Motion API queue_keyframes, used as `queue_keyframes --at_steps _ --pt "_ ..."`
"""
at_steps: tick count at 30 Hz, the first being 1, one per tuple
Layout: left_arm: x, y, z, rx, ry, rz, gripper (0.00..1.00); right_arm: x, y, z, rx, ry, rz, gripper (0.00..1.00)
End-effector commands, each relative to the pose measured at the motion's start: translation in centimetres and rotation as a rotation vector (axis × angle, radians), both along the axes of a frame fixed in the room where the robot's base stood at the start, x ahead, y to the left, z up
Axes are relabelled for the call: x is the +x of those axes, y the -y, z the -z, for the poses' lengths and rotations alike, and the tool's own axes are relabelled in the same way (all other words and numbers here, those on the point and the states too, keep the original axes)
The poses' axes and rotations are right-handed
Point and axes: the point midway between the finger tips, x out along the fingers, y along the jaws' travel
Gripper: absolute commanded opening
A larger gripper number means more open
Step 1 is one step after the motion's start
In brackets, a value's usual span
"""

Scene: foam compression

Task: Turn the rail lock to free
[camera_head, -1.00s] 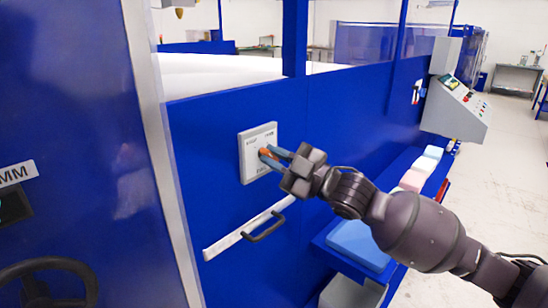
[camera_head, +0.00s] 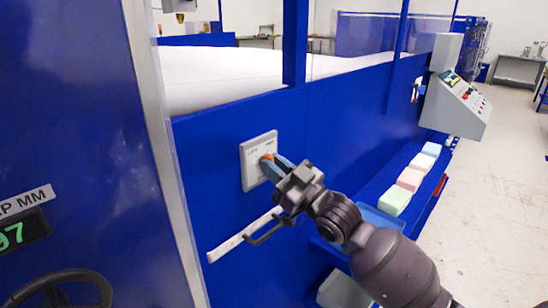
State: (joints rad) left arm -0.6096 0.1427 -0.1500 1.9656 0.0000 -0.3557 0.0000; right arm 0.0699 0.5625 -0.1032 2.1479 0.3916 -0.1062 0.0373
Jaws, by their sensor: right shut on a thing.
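The rail lock is a light grey square plate (camera_head: 252,156) with small lettering, fixed on the blue machine panel. An orange lock handle (camera_head: 267,158) shows at its middle, partly hidden by the fingers. My left gripper is not in view.
A pale rail with a dark handle (camera_head: 262,238) runs below the plate, close under my wrist. A blue shelf with coloured foam blocks (camera_head: 409,179) and a grey control box (camera_head: 458,105) stand to the right. A black handwheel (camera_head: 62,290) is at lower left.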

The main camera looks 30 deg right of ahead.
Motion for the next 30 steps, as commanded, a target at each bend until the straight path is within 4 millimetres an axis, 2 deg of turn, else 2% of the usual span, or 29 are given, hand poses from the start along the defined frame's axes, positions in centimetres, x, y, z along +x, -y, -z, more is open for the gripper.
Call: queue_keyframes --at_steps 7,21,30 --pt "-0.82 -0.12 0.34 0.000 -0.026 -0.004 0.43 -0.04 -0.04 -0.02 0.227 -0.077 0.001 0.00" --pt "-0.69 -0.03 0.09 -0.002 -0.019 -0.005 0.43 -0.02 -0.02 0.00 0.639 -0.220 0.000 0.00" --pt "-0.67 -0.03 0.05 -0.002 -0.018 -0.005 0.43 0.00 -0.02 -0.04 0.832 -0.287 0.000 0.00"
